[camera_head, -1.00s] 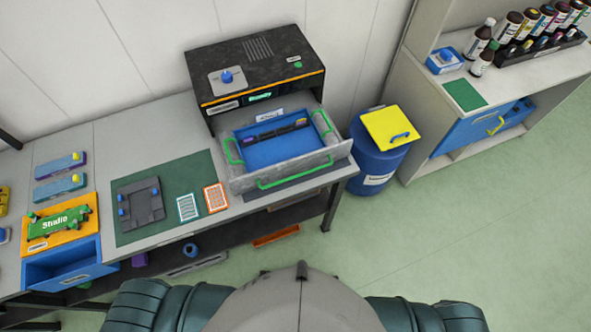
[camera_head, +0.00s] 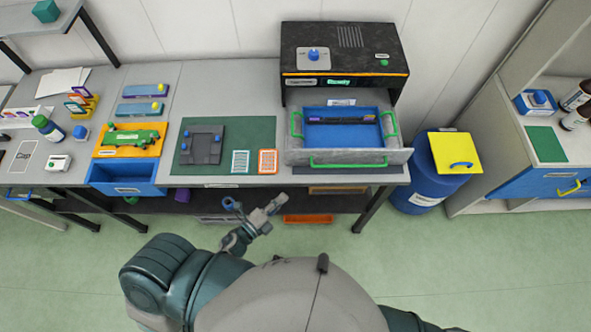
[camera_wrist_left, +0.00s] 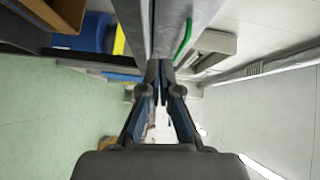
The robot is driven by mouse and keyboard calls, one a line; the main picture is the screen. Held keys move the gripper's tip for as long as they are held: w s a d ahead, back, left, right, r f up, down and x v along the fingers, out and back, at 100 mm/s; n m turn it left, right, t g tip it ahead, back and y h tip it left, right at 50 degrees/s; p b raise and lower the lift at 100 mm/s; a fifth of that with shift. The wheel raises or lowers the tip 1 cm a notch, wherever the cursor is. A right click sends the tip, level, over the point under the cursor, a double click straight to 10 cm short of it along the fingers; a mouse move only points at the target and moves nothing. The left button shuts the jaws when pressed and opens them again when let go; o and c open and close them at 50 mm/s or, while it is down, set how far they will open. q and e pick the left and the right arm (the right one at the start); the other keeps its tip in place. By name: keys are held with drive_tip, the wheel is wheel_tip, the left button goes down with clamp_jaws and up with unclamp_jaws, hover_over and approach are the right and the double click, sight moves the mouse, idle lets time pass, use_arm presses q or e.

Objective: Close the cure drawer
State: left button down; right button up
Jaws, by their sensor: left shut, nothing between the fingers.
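The cure drawer (camera_head: 345,157) is a grey tray with a blue inside, pulled out from the black curing unit (camera_head: 345,62). It has a green front handle (camera_head: 347,163) and green handles on its sides. A dark bar lies inside at the back. My left gripper (camera_head: 277,203) is in front of the bench edge, lower left of the drawer, apart from it and empty. In the left wrist view the fingers (camera_wrist_left: 160,80) are shut together, with a green bar (camera_wrist_left: 183,40) just beyond them. My right gripper is not in view.
Left of the drawer, a green mat (camera_head: 258,130) holds a dark fixture and two cards. A blue drawer (camera_head: 125,175) stands open farther left. A blue barrel (camera_head: 425,185) with a yellow lid stands right of the bench. The floor in front is clear.

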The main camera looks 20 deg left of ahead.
use_arm(q)
wheel_tip(320, 180, up, 2)
drive_tip(key=m, duration=0.1)
drive_tip(key=p, duration=0.2)
approach(308, 160)
drive_tip(key=shift+h, duration=0.4)
drive_tip(key=d, duration=0.1)
drive_tip(key=w+d, duration=0.1)
drive_tip(key=d, duration=0.2)
drive_tip(key=shift+w, duration=0.35)
drive_tip(key=w, duration=0.2)
drive_tip(key=shift+w+a, duration=0.15)
drive_tip(key=shift+w, duration=0.15)
drive_tip(key=shift+w+a+f+p, duration=0.2)
drive_tip(key=shift+w+p, duration=0.1)
drive_tip(key=shift+w, duration=0.35)
drive_tip(key=shift+w+a, duration=0.15)
drive_tip(key=shift+a, duration=0.1)
